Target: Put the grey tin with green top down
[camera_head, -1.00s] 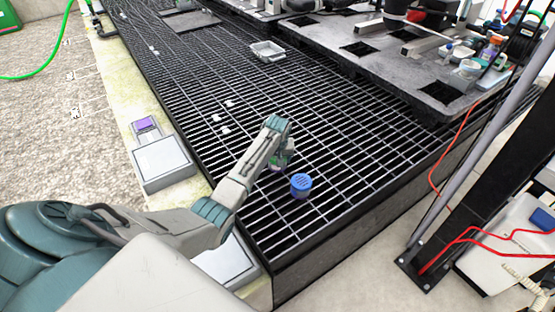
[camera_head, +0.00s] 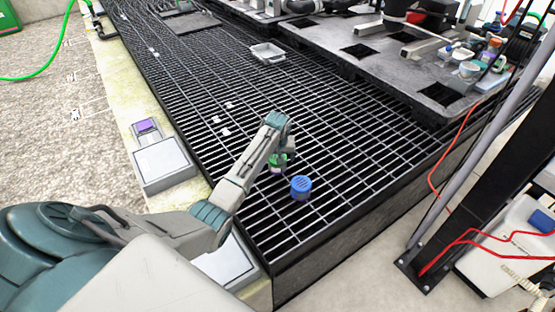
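The grey tin with green top (camera_head: 277,163) is on or just above the black grating, left of the blue-topped tin. My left gripper (camera_head: 287,151) is right at the tin, and its wrist and fingers cover part of it. The fingers are small and partly hidden, so I cannot tell whether they are open or shut on the tin. The tin looks about upright. My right gripper is not in view.
A blue-topped tin (camera_head: 301,187) stands close by on the grating (camera_head: 340,160). Small white pieces lie farther left. A pale tray (camera_head: 267,53) sits farther back. A dark raised platform (camera_head: 330,35) with bottles and jars is at the back right. The grating's middle is mostly clear.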

